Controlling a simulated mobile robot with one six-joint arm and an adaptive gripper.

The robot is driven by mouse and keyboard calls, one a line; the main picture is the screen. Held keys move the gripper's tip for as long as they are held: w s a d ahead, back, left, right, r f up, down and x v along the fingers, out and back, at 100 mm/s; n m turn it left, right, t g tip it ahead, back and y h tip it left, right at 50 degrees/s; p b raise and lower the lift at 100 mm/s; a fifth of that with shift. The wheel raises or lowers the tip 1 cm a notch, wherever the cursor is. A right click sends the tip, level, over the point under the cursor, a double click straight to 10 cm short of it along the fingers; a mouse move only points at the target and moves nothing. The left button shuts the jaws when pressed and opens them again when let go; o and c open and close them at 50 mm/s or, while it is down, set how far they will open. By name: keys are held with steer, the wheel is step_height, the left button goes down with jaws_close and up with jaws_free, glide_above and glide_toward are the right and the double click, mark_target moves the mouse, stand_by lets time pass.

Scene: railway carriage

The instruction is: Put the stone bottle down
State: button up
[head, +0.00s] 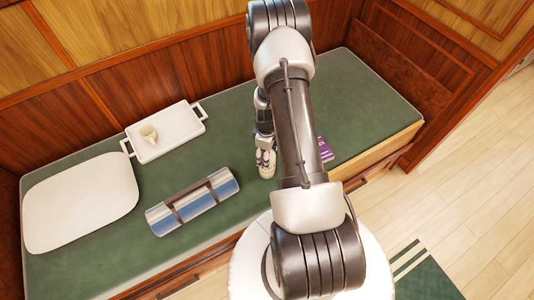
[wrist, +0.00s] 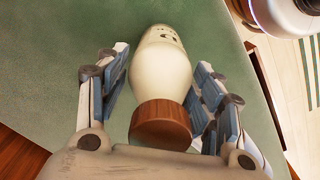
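The stone bottle (wrist: 160,73) is cream with dark marks near its far end and a brown cap (wrist: 161,124). In the wrist view it lies between the two fingers of my gripper (wrist: 161,78), cap towards the palm.
A purple item (head: 325,149) lies partly hidden behind my arm. Bare bench surrounds the gripper. Wooden panels stand behind.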

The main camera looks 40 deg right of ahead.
steer(key=shift+o, duration=1.4)
step_height(320, 180, up, 12)
steer(key=shift+c, duration=0.2)
jaws_close()
stand_by(0.6)
stand_by(1.0)
